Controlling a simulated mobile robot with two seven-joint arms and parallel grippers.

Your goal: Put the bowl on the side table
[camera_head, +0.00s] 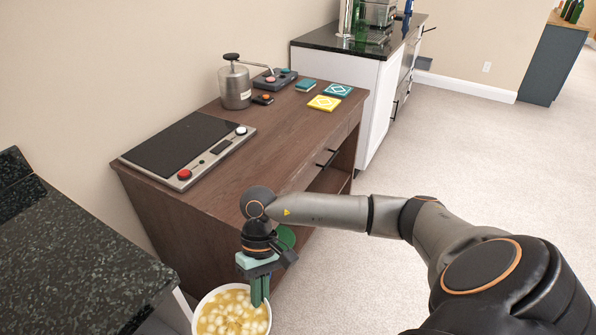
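A white bowl (203,299) with yellow, chunky contents is at the bottom edge of the head view, partly cut off. My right gripper (259,296) points down at the bowl's right rim. Its fingers appear shut on that rim, though the far finger is largely hidden. The bowl is in front of the brown wooden side table (285,140), apart from its top. My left gripper is not in view.
The table's front middle is bare. A dark stone counter (70,260) is at left.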

